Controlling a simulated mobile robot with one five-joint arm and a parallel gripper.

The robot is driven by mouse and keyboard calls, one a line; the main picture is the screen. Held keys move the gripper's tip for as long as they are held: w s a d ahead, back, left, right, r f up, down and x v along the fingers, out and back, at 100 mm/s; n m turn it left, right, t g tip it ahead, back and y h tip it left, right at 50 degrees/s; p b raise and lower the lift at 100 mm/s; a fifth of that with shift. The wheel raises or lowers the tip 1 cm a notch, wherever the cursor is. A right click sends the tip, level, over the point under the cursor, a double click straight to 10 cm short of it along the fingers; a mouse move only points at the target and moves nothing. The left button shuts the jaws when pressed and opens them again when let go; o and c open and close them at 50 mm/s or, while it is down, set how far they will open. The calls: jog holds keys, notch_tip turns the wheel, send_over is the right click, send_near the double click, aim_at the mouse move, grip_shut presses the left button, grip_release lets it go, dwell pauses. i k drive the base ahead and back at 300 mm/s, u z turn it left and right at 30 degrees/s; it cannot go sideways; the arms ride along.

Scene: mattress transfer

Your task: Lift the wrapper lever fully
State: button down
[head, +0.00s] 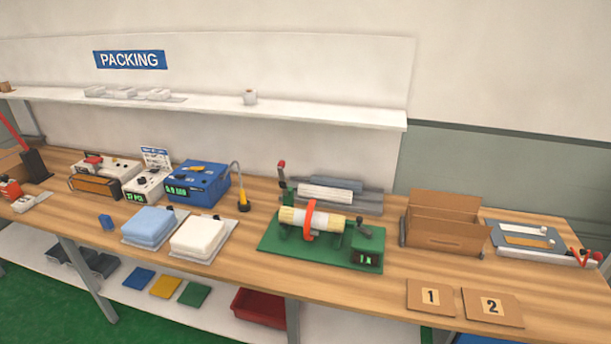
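A green machine (268,240) with a lit display sits mid-table and carries a pale roll (325,220) with an orange-red ring (310,221) around it. A lever with a dark red knob (282,166) stands roughly upright at the machine's left end. A dark crank-like handle (364,231) sits at its right end. I cannot tell for sure which of these is the wrapper lever. A long red lever (12,130) on a dark base also shows, tilted, at the far left edge. My gripper is not in view.
A blue folded pad (150,224) and a white one (200,236) lie left of the green machine. A blue device (197,184) stands behind them. An open cardboard box (440,241) and a white device with red handles (540,252) stand right. Numbered plates lie at the front right.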

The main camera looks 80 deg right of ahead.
aim_at(281, 165)
jog(key=u, duration=0.15)
jog(key=i, duration=0.9)
jog(key=z, duration=0.05)
